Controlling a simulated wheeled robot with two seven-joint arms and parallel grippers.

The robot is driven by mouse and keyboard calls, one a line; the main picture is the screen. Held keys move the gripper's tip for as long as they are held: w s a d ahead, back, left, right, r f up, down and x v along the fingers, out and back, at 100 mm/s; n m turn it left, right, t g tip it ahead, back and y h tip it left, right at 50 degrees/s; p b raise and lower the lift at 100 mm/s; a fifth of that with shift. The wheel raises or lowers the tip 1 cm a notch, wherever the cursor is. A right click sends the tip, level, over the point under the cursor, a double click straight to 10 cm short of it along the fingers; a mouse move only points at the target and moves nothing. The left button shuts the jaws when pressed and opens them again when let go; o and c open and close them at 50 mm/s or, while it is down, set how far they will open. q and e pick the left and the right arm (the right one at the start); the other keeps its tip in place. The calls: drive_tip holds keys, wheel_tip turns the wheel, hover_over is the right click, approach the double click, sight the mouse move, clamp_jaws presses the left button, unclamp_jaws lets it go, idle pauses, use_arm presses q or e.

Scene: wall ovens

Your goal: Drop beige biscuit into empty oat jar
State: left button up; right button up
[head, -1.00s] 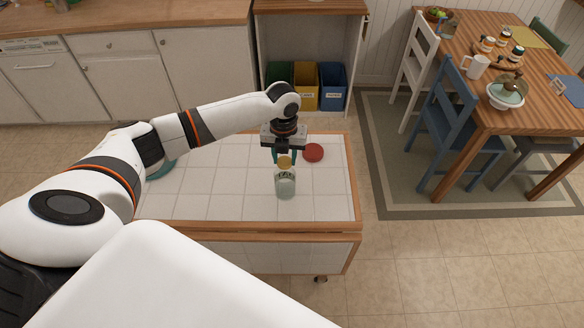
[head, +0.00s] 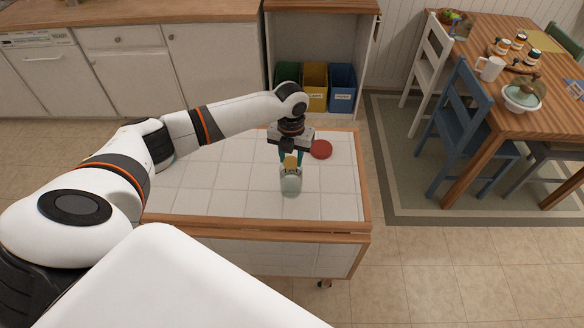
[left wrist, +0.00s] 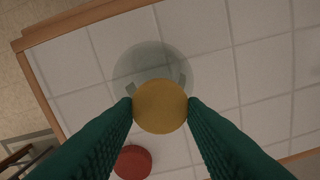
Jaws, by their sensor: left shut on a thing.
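The beige biscuit (head: 291,162), a round golden-tan disc, is between the green fingertips of my left gripper (head: 291,157). In the left wrist view, the left gripper (left wrist: 160,107) is shut on the biscuit (left wrist: 160,106), with a finger on each side. The clear oat jar (head: 291,184) stands upright on the tiled cart top. The biscuit appears at the jar's mouth in the head view; I cannot tell whether it is above or inside the rim. In the left wrist view, the jar (left wrist: 155,62) shows behind the biscuit, off-centre towards the picture's top. My right gripper is not in view.
A red lid (head: 321,149) lies flat on the cart (head: 230,190), right of the jar; it also shows in the left wrist view (left wrist: 132,162). The tiles left of the jar are largely clear. Chairs and a dining table (head: 490,120) stand at the right.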

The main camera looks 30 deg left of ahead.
use_arm(q)
drive_tip(key=shift+r, duration=0.1)
drive_tip(key=o, duration=1)
wheel_tip(320, 180, up, 12)
drive_tip(key=b, duration=0.2)
